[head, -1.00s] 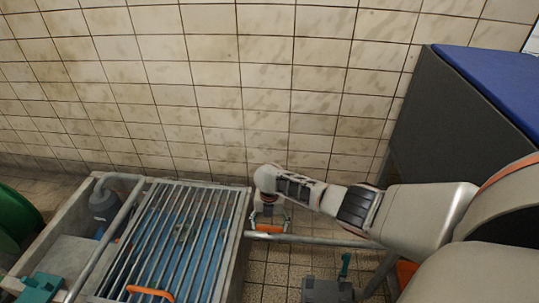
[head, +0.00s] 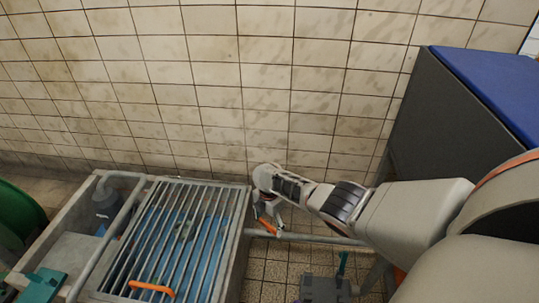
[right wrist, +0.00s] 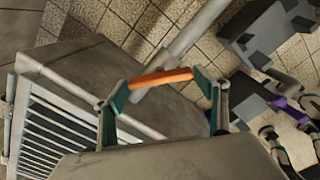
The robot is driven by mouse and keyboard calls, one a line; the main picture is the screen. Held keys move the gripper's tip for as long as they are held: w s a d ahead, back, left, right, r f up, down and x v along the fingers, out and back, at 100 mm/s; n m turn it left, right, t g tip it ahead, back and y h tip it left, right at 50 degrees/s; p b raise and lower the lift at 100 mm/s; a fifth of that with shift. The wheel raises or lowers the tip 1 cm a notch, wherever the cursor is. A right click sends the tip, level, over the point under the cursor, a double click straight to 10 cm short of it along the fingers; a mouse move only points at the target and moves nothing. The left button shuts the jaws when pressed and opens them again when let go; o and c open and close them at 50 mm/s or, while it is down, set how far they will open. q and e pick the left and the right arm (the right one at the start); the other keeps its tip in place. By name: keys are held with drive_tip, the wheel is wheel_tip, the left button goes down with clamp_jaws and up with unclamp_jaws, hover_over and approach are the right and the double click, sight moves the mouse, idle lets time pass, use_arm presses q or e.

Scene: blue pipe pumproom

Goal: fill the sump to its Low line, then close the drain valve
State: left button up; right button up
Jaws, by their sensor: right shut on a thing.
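The sump (head: 240,255) is a concrete basin under a metal grate, with blue water (head: 187,235) showing between the bars. Its Low line cannot be made out. The drain valve's orange handle (head: 268,226) is beside the sump's right wall, at the pipe, and also shows in the right wrist view (right wrist: 160,78). My right gripper (head: 270,213) is shut on this handle; in the right wrist view its teal-padded fingers (right wrist: 165,100) stand on either side of the handle. My left gripper is not in view.
A horizontal pipe (head: 320,239) runs right from the sump. A grey box with a teal lever (head: 325,287) stands on the floor. A grey pump-like body (head: 107,215) sits in the left bay, and a green round object (head: 18,218) is at far left. A blue-topped cabinet (head: 440,130) stands right.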

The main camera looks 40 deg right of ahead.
drive_tip(key=m, duration=0.3)
drive_tip(key=shift+a+m, duration=0.15)
drive_tip(key=shift+m, duration=0.25)
drive_tip(key=m, duration=0.4)
drive_tip(key=shift+f+p, duration=0.1)
drive_tip(key=shift+p, duration=0.2)
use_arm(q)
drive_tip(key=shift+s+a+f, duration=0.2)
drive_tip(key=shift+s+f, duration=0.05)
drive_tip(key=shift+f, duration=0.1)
use_arm(e)
drive_tip(key=shift+m, duration=1.5)
drive_tip(key=o, duration=1.1)
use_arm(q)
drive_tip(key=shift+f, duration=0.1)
use_arm(e)
drive_tip(key=shift+r, duration=0.2)
